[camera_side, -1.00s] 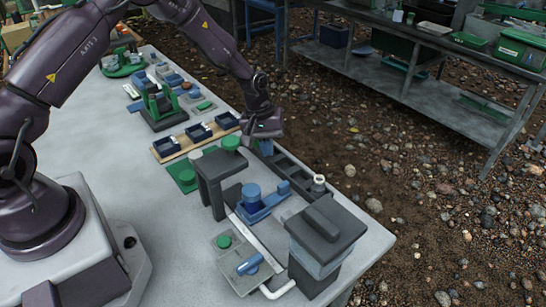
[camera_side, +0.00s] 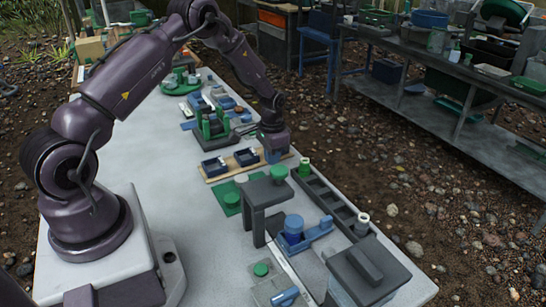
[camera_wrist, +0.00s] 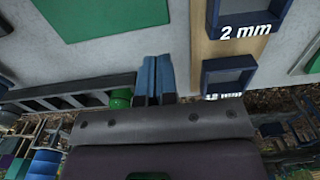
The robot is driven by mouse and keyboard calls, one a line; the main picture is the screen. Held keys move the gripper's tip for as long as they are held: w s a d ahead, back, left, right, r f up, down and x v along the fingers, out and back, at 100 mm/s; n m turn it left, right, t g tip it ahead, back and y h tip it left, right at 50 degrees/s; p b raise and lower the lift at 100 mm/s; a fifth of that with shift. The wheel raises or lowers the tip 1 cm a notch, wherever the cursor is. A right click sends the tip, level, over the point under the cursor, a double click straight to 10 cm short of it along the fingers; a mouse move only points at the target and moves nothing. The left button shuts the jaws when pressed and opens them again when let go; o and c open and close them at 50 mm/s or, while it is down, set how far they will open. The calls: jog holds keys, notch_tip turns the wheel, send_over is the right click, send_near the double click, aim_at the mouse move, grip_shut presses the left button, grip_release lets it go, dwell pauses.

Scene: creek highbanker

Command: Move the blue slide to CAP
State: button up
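A blue part with a blue cylinder (camera_side: 293,226) and a flat arm (camera_side: 320,230) sits beside the dark stand (camera_side: 265,190). A smaller blue piece (camera_side: 285,297) lies on a grey plate (camera_side: 262,292) at the bottom. I cannot tell which is the blue slide, and no CAP marking is readable. My gripper (camera_side: 272,156) is far from both, low over the right end of the board with the dark trays. In the wrist view its two blue fingers (camera_wrist: 156,75) are together with only a thin gap, and nothing shows between them.
A long dark rack (camera_side: 330,200) runs along the table's right edge, with a green vial (camera_side: 304,165) in it. Wooden board (camera_side: 232,165) carries dark blue trays (camera_side: 214,166), one marked 2 mm in the wrist view (camera_wrist: 238,75).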

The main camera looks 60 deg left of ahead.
jog(key=o, duration=0.6)
jog(key=shift+r, duration=3.5)
